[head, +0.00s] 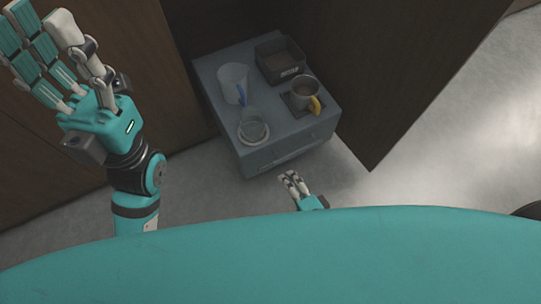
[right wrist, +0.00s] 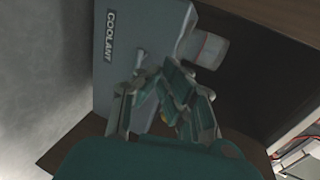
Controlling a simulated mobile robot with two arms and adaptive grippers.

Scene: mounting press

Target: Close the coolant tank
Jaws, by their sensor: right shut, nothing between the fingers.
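The coolant tank (head: 213,79) is a grey box standing out between dark brown panels, with a bar handle (head: 285,152) on its front face. In the right wrist view, the front face (right wrist: 125,18) carries the label COOLANT, and a small handle (right wrist: 140,60) shows close to my fingers. My right gripper (head: 292,176) is shut and empty just in front of the tank; contact cannot be told. It also shows in the right wrist view (right wrist: 160,85). My left gripper (head: 45,30) is raised at the upper left, away from the tank, its fingers extended and apart, partly cut off.
On the tank's top stand a clear pitcher (head: 232,82) with a blue handle, a glass jar (head: 253,130), a dark tray (head: 281,60), and a mug (head: 304,92) with a yellow handle. A dark panel (head: 375,85) borders the right. Pale floor (head: 465,110) is clear beyond.

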